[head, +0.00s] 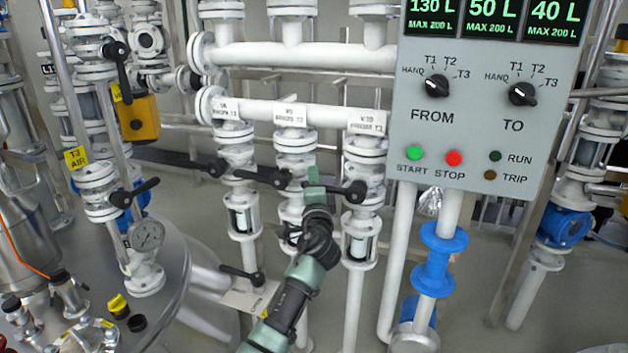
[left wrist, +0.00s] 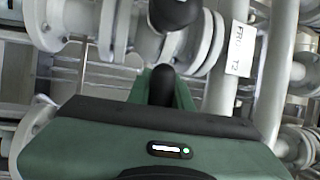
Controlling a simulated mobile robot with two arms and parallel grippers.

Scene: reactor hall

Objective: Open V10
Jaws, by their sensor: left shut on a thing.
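The V10 label (head: 367,122) is on the rightmost of three white vertical pipe branches in the head view; its small print is hard to read. Below it is the V10 valve with a black lever (head: 350,191), pointing left, about crosswise to the pipe. My left gripper (head: 314,184) reaches up from below and is shut on the outer end of this lever. In the left wrist view, a black lever end (left wrist: 163,84) sits between the green fingers, and its grip is partly hidden by my gripper body. My right gripper is not in view.
Two neighbouring valves have black levers (head: 262,176) (head: 208,167) close to the left of my gripper. A control panel (head: 470,130) hangs at the right, near the V10 pipe. A steel tank (head: 165,290) stands at lower left. A label ending in T2 (left wrist: 240,48) shows in the left wrist view.

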